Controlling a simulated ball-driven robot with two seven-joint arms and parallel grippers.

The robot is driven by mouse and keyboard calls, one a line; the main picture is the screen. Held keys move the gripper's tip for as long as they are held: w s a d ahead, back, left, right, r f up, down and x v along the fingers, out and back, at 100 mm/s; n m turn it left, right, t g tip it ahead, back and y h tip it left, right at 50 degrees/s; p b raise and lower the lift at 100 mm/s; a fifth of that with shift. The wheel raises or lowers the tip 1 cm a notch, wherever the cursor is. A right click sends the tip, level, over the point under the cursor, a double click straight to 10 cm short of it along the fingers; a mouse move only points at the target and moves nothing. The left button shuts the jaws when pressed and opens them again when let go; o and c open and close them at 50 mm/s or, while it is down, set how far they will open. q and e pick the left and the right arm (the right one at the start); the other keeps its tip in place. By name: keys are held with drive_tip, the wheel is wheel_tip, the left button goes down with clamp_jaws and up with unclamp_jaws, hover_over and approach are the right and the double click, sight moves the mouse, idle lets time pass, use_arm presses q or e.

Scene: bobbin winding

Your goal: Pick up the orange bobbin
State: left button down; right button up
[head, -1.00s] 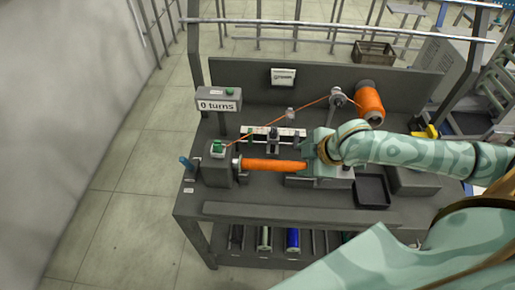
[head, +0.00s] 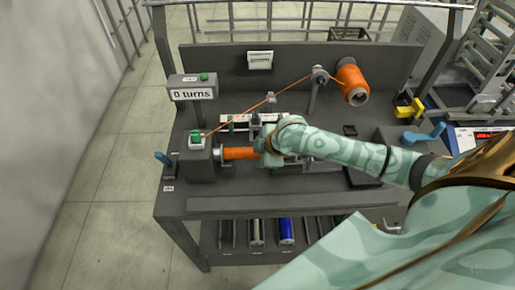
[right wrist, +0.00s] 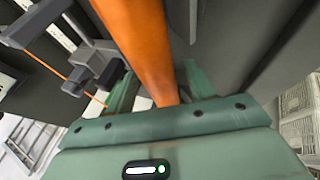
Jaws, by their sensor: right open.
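The orange bobbin (head: 238,153) lies horizontally on the winder, its left end at the grey drive block (head: 201,164). My right gripper (head: 264,157) is over its right part and hides that end in the head view. In the right wrist view the bobbin (right wrist: 147,45) runs between the two green fingers of the open right gripper (right wrist: 158,82), close to the palm. Whether a finger touches it I cannot tell. My left gripper is not in view.
An orange thread (head: 247,112) runs from the supply spool (head: 352,84) past a guide pulley (head: 320,77) to the drive block. A sign (head: 191,93) reads "0 turns". Several other bobbins, one blue (head: 286,230), lie on the shelf below. A dark tray (head: 362,178) is right of the winder.

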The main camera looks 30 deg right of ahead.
drive_tip(key=shift+w+f, duration=0.15)
drive_tip(key=shift+f, duration=0.15)
drive_tip(key=shift+r, duration=0.15)
drive_tip(key=c, duration=1.1)
